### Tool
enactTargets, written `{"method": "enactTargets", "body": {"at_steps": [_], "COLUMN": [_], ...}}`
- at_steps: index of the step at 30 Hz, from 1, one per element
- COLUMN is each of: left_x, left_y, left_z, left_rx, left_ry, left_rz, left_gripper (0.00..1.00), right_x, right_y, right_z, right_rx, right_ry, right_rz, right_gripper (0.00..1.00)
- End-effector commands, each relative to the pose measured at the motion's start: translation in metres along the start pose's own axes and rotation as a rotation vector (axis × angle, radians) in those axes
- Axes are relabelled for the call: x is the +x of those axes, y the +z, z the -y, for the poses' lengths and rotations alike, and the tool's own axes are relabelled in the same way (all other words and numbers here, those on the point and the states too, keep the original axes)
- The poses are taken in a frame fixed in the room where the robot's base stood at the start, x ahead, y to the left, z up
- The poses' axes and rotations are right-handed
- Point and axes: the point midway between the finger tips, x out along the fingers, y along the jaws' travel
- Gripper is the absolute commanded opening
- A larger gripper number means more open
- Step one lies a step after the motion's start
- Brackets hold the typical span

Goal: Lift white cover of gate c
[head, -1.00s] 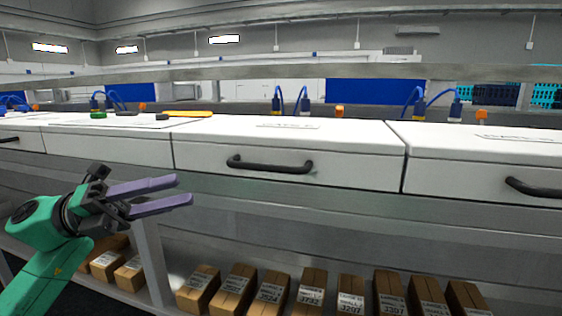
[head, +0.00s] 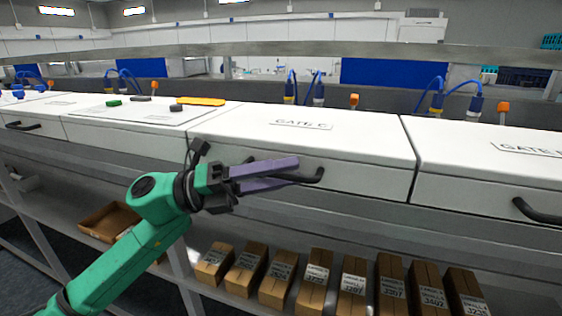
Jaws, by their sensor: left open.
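The white cover of gate C (head: 345,125) is down and closed in the middle of the head view, with a "GATE C" label (head: 301,124) on its top. Its black handle (head: 314,177) is on the front face, and its left part is hidden behind my gripper. My left gripper (head: 296,170) is open, with its purple fingers pointing right in front of the handle. In the picture the fingertips overlap the handle's bar; I cannot tell whether they touch it. My right gripper is not in view.
Another white gate cover (head: 490,150) with a black handle (head: 537,211) is on the right. A flat white panel with an orange-yellow piece (head: 201,101) is on the left. Cardboard boxes (head: 314,282) line the lower shelf. A metal rail (head: 300,50) crosses above.

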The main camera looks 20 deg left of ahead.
Motion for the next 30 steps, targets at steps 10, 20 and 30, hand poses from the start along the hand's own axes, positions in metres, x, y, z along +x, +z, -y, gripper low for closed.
{"method": "enactTargets", "body": {"at_steps": [10,20,30], "left_x": [-0.0007,-0.0008,-0.0008], "left_y": [-0.0004,-0.0005,-0.0006], "left_z": [-0.0011,-0.0012,-0.0013], "left_rx": [-0.001,-0.002,-0.002], "left_ry": [0.001,0.001,0.001], "left_rz": [0.0,0.0,-0.001], "left_gripper": [0.0,0.0,0.0], "right_x": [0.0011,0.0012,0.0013], "right_y": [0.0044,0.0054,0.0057], "right_z": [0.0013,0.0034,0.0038], "right_rx": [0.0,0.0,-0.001], "right_ry": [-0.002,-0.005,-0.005], "right_rz": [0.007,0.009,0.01], "right_gripper": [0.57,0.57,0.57]}}
